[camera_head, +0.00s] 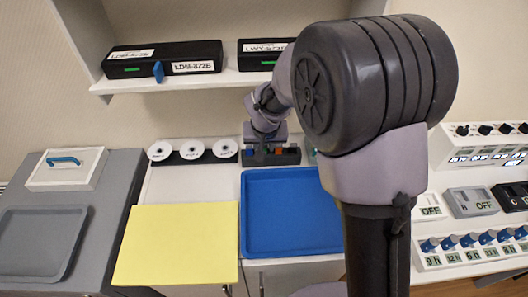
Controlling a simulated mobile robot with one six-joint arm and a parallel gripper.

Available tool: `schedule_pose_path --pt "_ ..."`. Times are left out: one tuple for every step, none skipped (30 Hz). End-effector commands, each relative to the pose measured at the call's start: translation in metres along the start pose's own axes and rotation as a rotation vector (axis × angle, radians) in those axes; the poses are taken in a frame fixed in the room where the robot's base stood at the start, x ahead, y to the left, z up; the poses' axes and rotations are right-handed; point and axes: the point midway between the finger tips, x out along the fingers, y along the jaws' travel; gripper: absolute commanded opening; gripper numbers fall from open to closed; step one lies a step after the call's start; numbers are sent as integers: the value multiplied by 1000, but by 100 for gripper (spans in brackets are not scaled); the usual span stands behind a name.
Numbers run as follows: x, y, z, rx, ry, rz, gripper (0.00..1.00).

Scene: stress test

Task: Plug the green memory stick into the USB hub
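My gripper (266,142) points down over a dark rack (290,158) at the back of the counter. The rack holds small coloured pieces, among them a blue one and an orange-red one (278,150). They are too small to identify as memory sticks. I cannot make out a green stick; the gripper and arm cover part of this area. The fingers are too small and dark to tell whether they are open or hold anything. No USB hub can be identified for sure.
A second black box (258,62) is partly hidden by my arm. A blue tray (256,215), a yellow mat (178,245) and three white discs (191,149) lie on the counter. Switch panels (470,250) stand at right. A grey tray (40,240) is at left.

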Motion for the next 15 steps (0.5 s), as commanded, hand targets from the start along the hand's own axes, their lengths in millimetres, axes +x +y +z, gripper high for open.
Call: schedule_pose_path --pt "0 0 0 0 0 0 29" --pt "0 0 0 0 0 0 29" --pt "0 0 0 0 0 0 29" --pt "0 0 0 0 0 0 27" --pt "0 0 0 0 0 0 21" --pt "0 0 0 0 0 0 13" --pt "0 0 0 0 0 0 8" --pt "0 0 0 0 0 0 2" --pt "0 0 0 0 0 0 0" --pt "0 0 0 0 0 0 0" --pt "0 0 0 0 0 0 0" --pt "0 0 0 0 0 0 0" --pt "0 0 0 0 0 0 0" --pt "0 0 0 0 0 0 0" --pt "0 0 0 0 0 0 0"
